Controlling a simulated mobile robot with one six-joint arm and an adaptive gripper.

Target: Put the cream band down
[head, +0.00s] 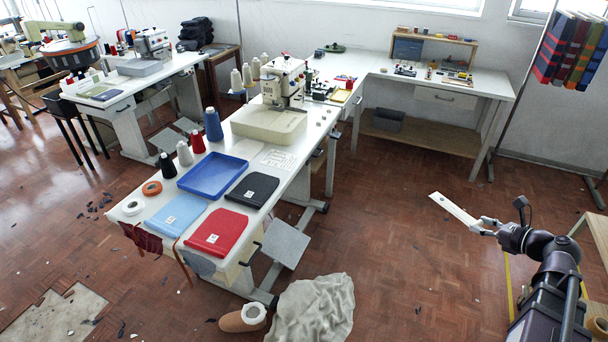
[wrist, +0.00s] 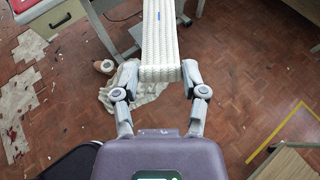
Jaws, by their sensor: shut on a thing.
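The cream band (head: 454,209) is a long, flat, pale strip. My gripper (head: 486,226) is shut on one end of it at the right of the head view. The band sticks out to the upper left, over open floor and clear of any table. In the wrist view the ribbed cream band (wrist: 159,50) runs up out of the top of the picture, its near end between the two fingers of my gripper (wrist: 160,80). The far end is outside the wrist view.
The white sewing table (head: 254,178) carries a blue tray (head: 212,174), red, black and light blue folded pieces, thread cones and a sewing machine (head: 283,82). A grey cloth (head: 316,308) lies on the floor beside it. A white bench (head: 438,82) stands behind.

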